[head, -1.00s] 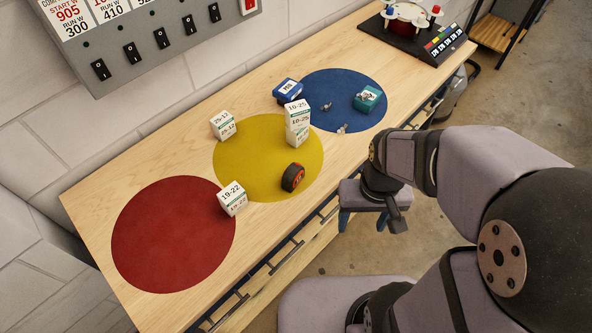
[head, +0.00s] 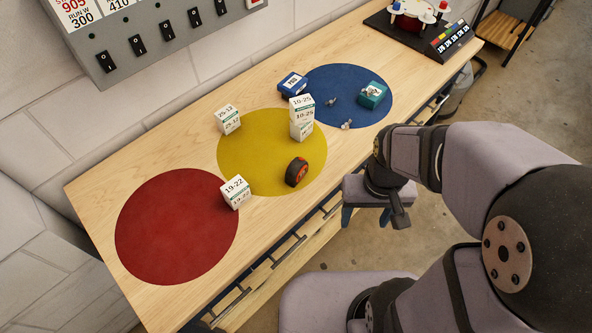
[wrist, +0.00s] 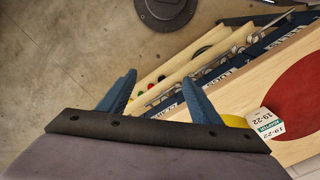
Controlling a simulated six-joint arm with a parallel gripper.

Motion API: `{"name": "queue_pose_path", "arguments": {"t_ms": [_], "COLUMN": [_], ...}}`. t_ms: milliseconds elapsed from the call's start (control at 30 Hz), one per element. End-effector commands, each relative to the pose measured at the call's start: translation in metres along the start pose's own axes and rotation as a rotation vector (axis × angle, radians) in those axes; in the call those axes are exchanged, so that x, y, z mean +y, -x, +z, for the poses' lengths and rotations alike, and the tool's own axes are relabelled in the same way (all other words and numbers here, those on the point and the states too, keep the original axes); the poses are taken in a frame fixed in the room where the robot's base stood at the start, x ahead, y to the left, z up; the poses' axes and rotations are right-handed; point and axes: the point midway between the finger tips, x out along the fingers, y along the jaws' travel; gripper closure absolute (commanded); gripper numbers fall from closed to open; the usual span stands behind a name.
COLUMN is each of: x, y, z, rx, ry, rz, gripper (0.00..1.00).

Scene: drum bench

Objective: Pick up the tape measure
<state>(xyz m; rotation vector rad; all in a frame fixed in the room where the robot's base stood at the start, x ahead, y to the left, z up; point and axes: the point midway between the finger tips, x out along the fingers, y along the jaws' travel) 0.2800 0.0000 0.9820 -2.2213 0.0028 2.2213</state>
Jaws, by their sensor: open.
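The tape measure (head: 296,172), round and dark with an orange-red face, stands on the lower right part of the yellow circle (head: 250,165) in the head view. I cannot make it out in the wrist view. My gripper (head: 365,216) hangs past the bench's front edge, to the right of the tape measure and apart from it. In the wrist view my gripper (wrist: 160,92) shows two blue fingers spread wide with nothing between them.
A white 19-22 box (head: 236,192) sits at the edge of the red circle (head: 175,230). Stacked 10-25 boxes (head: 301,118) stand behind the tape measure. A 25-12 box (head: 228,120) is at the left. The blue circle (head: 345,85) holds a teal box (head: 372,95) and small metal parts.

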Motion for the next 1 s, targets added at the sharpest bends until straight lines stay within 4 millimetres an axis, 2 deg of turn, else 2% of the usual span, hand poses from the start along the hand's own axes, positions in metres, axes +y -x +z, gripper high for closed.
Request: {"name": "queue_pose_path", "arguments": {"t_ms": [100, 167, 533, 667, 900, 933, 1000], "x": [0.000, 0.000, 0.000, 0.000, 0.000, -0.002, -0.018], "y": [0.000, 0.000, 0.003, 0.014, 0.050, 0.053, 0.049], "z": [0.000, 0.000, -0.001, -0.001, -0.002, -0.003, -0.016], "rx": [0.000, 0.000, 0.001, 0.004, 0.007, 0.009, 0.041], "ry": [0.000, 0.000, 0.000, 0.000, 0.000, 0.002, 0.014], "rz": [0.000, 0.000, 0.000, 0.000, 0.000, -0.004, -0.041], "gripper": [0.42, 0.53, 0.53, 0.53, 0.53, 0.53, 0.53]}}
